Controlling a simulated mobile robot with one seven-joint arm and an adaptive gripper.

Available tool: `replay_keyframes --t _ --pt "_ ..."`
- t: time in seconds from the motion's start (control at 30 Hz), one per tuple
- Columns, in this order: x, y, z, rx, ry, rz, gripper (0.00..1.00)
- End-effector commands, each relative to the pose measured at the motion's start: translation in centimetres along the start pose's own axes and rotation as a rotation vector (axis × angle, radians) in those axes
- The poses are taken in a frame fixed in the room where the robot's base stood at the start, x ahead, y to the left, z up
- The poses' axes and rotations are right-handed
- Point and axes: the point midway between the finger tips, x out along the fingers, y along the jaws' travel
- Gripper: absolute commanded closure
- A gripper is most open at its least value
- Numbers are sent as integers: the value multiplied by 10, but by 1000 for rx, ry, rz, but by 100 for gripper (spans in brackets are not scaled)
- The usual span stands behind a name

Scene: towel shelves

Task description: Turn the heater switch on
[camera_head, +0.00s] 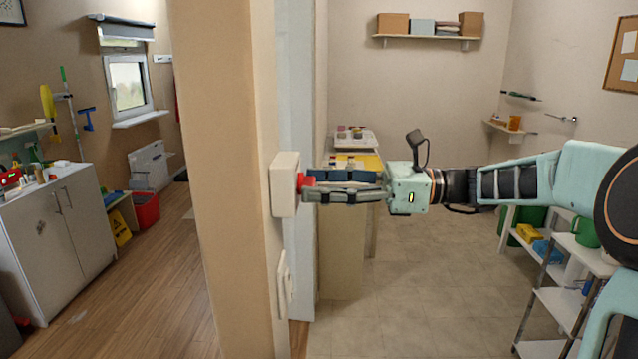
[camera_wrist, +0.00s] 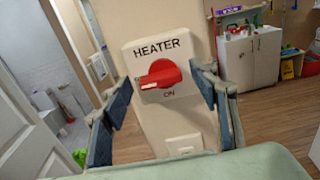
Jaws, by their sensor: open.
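The heater switch is a red rotary knob (camera_wrist: 160,74) on a cream plate (camera_wrist: 140,54) marked HEATER above and ON below the knob. The knob's handle lies nearly level, with its narrow end toward the left; any label there is hard to read. In the head view the switch plate (camera_head: 285,185) sits on the narrow end of a wall, and the red knob (camera_head: 307,181) sticks out to the right. My gripper (camera_head: 306,189) is open, level, and its fingertips are at the knob. In the wrist view my gripper (camera_wrist: 164,88) has one finger on each side of the knob.
A lower white switch plate (camera_head: 284,284) is on the same wall end, below the heater plate; it shows in the wrist view too (camera_wrist: 185,144). A doorway is right of the wall. Shelves (camera_head: 560,305) stand at the right. Cabinets (camera_head: 55,235) stand at the left.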

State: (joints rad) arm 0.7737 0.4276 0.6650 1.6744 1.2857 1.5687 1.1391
Motion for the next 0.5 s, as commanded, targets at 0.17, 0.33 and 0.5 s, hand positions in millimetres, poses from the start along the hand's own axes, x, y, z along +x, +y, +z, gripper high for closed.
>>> replay_keyframes --t 0.17,0.33,0.5 --pt "3 0 0 0 0 0 45" --pt "2 0 0 0 0 0 49" --pt "2 0 0 0 0 0 68"
